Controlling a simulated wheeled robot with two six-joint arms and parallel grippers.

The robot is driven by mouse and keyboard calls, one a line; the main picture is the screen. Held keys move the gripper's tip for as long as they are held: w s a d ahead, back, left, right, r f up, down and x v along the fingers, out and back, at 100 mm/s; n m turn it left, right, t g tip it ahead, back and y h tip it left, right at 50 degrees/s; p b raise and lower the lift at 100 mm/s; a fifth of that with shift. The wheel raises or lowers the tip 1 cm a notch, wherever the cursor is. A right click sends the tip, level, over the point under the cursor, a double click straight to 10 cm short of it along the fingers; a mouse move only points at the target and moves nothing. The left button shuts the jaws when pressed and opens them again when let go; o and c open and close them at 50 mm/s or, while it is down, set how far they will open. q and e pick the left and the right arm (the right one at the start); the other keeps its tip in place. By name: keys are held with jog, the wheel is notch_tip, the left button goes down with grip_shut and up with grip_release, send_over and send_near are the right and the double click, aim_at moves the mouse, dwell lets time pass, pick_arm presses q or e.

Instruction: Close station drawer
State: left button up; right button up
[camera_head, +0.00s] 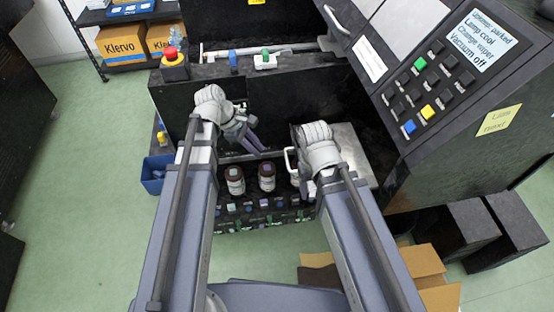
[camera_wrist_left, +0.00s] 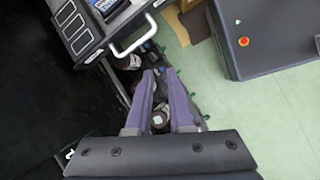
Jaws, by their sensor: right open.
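The station drawer (camera_head: 258,224) appears pulled out at the station's lower front, with small coloured items along its front. Two dark-capped bottles with pale labels, one at left (camera_head: 235,181) and one at right (camera_head: 267,178), stand upright there. My left gripper (camera_head: 258,150) is above and behind them, its fingers apart and empty; they also show in the left wrist view (camera_wrist_left: 163,74), with a bottle (camera_wrist_left: 158,121) visible between them. My right gripper (camera_head: 304,190) is open, at the right end of the bottle row beside a white handle (camera_head: 289,160). Its fingertips are partly hidden by my arm.
The control panel (camera_head: 430,85) juts out at the right. A red stop button (camera_head: 171,54) is on the station's left corner. A blue bin (camera_head: 156,173) is at left, and an open cardboard box (camera_head: 420,262) is on the floor at right. The floor at left is clear.

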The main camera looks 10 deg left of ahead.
pick_arm(q)
jog(key=w+a+n, duration=0.1)
jog(key=n, duration=0.1)
jog(key=w+a+n+t+h+b, duration=0.1)
jog(key=w+a+n, duration=0.1)
jog(key=a+n, duration=0.1)
jog(key=shift+w+f+n+h+b, duration=0.3)
jog(key=shift+f+h+b, duration=0.05)
jog(key=shift+f+h, duration=0.05)
grip_shut()
jog(key=w+d+r+b+x, duration=0.1)
jog(key=d+b+x, duration=0.1)
jog(key=b+x, duration=0.6)
jog(key=shift+w+d+f+n+t+b, duration=0.3)
jog(key=shift+w+d+f, duration=0.2)
jog(key=shift+d+f, duration=0.95)
pick_arm(e)
notch_tip(320, 180, down, 12)
jog(key=shift+r, duration=0.25)
pick_arm(q)
jog(key=shift+a, duration=0.1)
jog(key=shift+f, duration=0.1)
